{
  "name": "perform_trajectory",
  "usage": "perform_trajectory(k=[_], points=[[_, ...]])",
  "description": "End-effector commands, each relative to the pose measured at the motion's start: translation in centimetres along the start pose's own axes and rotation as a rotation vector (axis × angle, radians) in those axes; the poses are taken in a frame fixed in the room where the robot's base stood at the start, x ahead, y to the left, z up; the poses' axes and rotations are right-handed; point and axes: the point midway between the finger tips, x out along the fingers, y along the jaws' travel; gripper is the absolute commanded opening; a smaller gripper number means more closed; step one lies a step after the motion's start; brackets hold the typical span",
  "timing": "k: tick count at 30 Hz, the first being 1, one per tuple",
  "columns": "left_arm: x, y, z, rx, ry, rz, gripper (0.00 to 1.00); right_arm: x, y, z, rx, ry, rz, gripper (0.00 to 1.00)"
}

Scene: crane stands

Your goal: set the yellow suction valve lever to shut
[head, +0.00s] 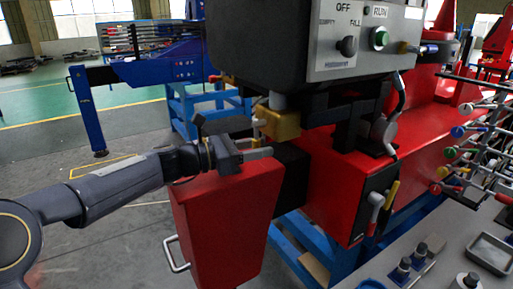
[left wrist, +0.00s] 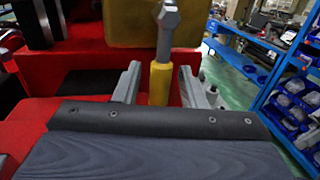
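A lever with a yellow grip (left wrist: 158,84) and a grey metal stem shows in the left wrist view, in front of a yellow block (left wrist: 125,22). The grip lies between the two fingers of my left gripper (left wrist: 158,86), with a visible gap on each side. My left gripper also shows in the head view (head: 254,157), open, just below the yellow block (head: 281,123) and above a red box. The lever is hard to make out in the head view. My right gripper is not in view.
The red box (head: 222,215) with a side handle stands under my left gripper. A black control box (head: 262,45) hangs above. Open floor (head: 120,235) lies at left.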

Motion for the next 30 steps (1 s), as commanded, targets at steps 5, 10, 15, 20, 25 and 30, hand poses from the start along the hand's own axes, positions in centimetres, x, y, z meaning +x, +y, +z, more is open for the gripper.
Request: perform_trajectory(k=[5, 10, 15, 20, 25, 30], points=[[0.0, 0.0, 0.0, 0.0, 0.0, 0.0, 0.15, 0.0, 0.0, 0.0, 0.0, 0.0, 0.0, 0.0], [-0.1, 0.0, 0.0, 0.001, 0.0, 0.001, 0.0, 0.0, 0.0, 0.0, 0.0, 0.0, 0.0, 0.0], [-0.1, 0.0, 0.0, 0.003, 0.001, 0.001, 0.0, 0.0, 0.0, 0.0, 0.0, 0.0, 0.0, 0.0], [-0.2, 1.1, 0.3, 0.159, 0.031, 0.002, 0.0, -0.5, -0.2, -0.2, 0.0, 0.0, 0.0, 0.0], [-0.5, 2.1, 0.5, 0.349, 0.07, 0.002, 0.0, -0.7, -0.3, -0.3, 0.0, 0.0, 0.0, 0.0], [-0.5, 2.2, 0.4, 0.37, 0.074, 0.002, 0.0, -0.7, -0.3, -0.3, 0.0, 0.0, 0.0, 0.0]])
